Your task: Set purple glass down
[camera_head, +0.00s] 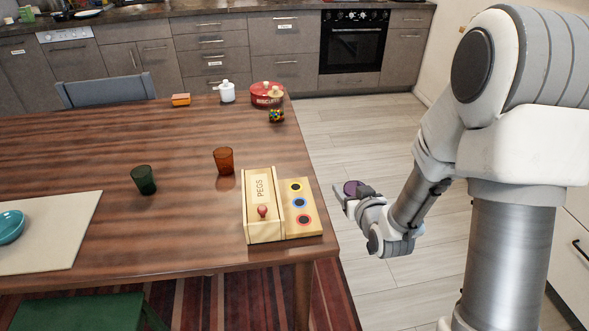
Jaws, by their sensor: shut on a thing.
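The purple glass (352,187) is in my gripper (350,197), to the right of the table, over the tiled floor. Only its round top shows clearly; its lower part is hidden behind the gripper. My gripper is shut on it. The wooden table (110,166) fills the left and middle of the view.
A wooden pegs box (262,205) sits at the table's right edge, close to my gripper. A pale mat (60,240) holds a teal bowl (10,226).

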